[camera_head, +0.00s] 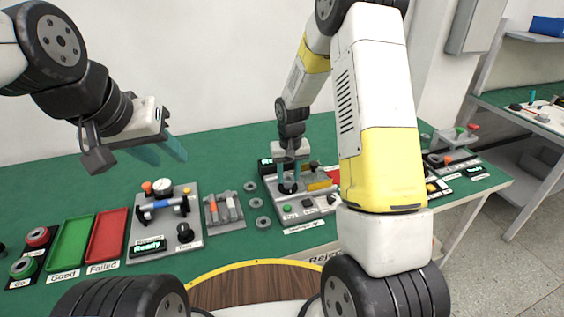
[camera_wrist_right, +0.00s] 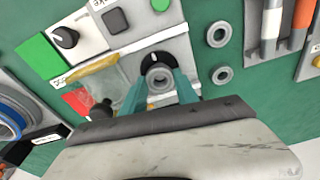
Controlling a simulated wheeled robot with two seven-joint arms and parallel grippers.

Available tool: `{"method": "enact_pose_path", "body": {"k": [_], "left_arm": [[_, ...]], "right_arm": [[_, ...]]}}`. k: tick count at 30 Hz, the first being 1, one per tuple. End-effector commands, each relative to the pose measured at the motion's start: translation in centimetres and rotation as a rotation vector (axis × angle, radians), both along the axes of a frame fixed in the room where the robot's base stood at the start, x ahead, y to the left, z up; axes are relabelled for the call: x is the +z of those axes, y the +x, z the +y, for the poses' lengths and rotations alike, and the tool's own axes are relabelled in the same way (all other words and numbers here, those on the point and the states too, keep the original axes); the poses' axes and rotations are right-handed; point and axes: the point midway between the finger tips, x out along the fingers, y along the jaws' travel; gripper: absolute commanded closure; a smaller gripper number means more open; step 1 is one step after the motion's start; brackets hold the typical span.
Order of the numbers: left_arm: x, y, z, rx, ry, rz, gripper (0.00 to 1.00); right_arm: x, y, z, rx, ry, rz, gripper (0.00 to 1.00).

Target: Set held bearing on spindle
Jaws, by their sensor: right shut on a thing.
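My right gripper (camera_head: 288,175) points down over the grey press-like station (camera_head: 318,213) in the head view. In the right wrist view its teal fingers (camera_wrist_right: 160,88) are shut on a small grey ring bearing (camera_wrist_right: 160,79). The bearing sits over a round black seat (camera_wrist_right: 152,58) on the station. The spindle itself is hidden behind the bearing and fingers, and I cannot tell whether the bearing touches it. My left gripper (camera_head: 161,151) is open and empty, raised above the left part of the table.
Loose grey rings (camera_head: 256,203) lie on the green table left of the station. A tool holder (camera_head: 224,211), a gauge station (camera_head: 164,240), a green tray (camera_head: 71,243) and a red tray (camera_head: 107,235) stand further left. The back of the table is clear.

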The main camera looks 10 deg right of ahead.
Motion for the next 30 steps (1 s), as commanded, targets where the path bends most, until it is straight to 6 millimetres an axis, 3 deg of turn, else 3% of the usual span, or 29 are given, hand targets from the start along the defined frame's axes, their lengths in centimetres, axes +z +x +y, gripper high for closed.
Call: {"method": "enact_pose_path", "body": {"k": [30], "left_arm": [[0.0,0.0,0.0,0.0,0.0,0.0,0.64]], "right_arm": [[-1.2,0.0,0.0,0.0,0.0,0.0,1.0]]}}
